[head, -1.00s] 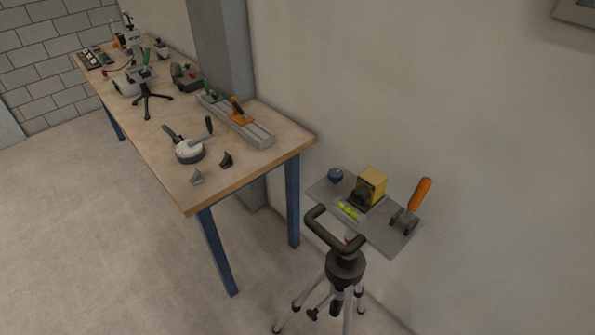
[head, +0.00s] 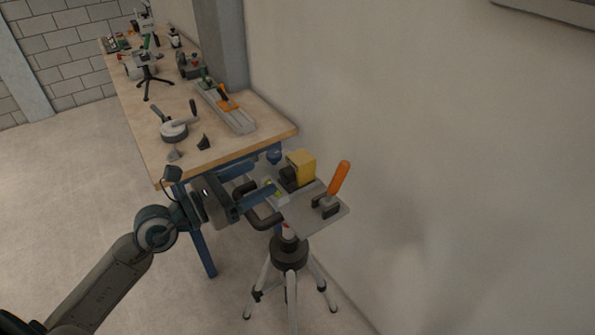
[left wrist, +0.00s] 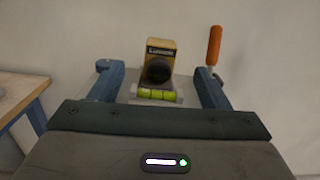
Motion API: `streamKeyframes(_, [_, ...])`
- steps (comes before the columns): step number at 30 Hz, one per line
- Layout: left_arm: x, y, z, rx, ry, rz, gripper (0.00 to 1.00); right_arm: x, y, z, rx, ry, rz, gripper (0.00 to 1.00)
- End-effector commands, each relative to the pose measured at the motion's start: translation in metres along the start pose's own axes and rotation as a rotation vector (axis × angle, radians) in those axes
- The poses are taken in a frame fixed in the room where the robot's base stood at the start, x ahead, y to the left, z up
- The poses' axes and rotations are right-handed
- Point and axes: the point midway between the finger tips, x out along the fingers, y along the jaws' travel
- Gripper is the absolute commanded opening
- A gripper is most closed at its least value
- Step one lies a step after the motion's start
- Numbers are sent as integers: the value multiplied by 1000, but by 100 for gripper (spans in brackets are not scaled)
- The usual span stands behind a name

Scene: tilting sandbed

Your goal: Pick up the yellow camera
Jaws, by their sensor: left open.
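The yellow camera (head: 301,167) is a small yellow box with a dark round lens, standing upright on a grey plate (head: 335,223) on top of a tripod. In the left wrist view the camera (left wrist: 160,50) stands between and beyond my two blue fingers, with its lens towards me. My left gripper (head: 258,188) is open and empty, in front of the camera and over the near edge of the plate. In the head view it hides part of the plate. My right gripper is not in view.
An orange-handled clamp (head: 339,180) stands on the plate right of the camera. A yellow-green level vial (left wrist: 157,94) lies before the lens. A wooden workbench (head: 215,158) with tools stands behind left; a wall runs close behind the plate.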

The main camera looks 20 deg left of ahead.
Motion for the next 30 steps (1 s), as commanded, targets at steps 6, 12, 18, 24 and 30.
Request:
streamKeyframes(6, [9, 4, -5, 66, 47, 5, 70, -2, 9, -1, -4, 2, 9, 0])
streamKeyframes(12, [29, 3, -5, 60, 43, 3, 70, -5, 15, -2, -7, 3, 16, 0])
streamKeyframes(18, [48, 4, -7, 60, 45, 5, 70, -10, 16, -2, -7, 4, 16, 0])
streamKeyframes(24, [56, 3, -8, 62, 47, 2, 70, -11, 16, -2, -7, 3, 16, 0])
streamKeyframes(30, [68, 2, -8, 57, 44, 3, 70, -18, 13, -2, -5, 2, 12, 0])
